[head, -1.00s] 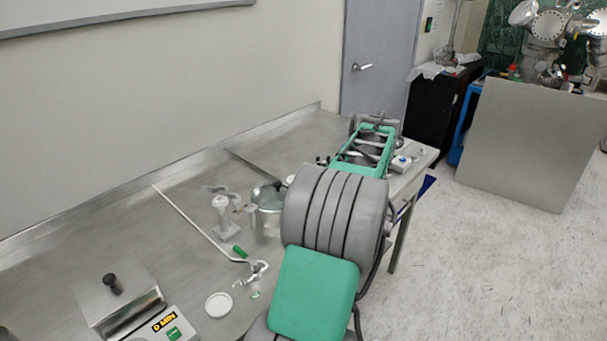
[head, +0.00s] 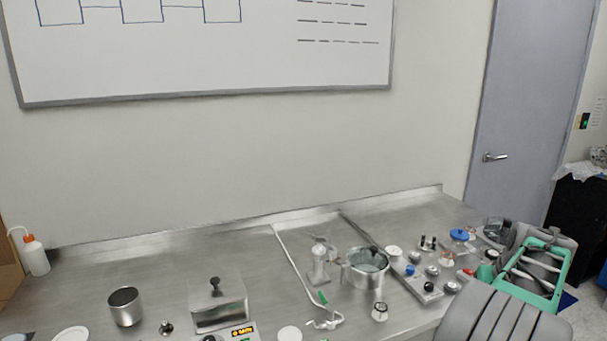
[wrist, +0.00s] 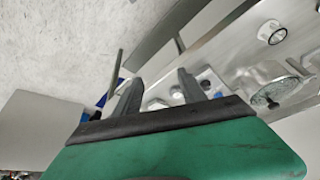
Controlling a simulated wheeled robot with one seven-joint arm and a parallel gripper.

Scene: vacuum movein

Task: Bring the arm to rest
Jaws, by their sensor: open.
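My arm, grey and green, shows at the lower right of the head view, by the right end of the steel bench (head: 90,270). The fingers of my gripper cannot be made out there. In the wrist view my gripper (wrist: 158,80) has its two dark fingers apart, with nothing held between them. Beyond the fingers are the bench edge and pale floor. Part of the bench top is hidden behind my arm.
A pot with a glass lid (head: 364,270) stands mid-bench, left of a tray of small parts (head: 428,290). A steel box with a black knob (head: 218,304), a steel cup (head: 125,308) and a white bottle (head: 36,256) stand farther left. Floor (wrist: 60,40) beside the bench looks clear.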

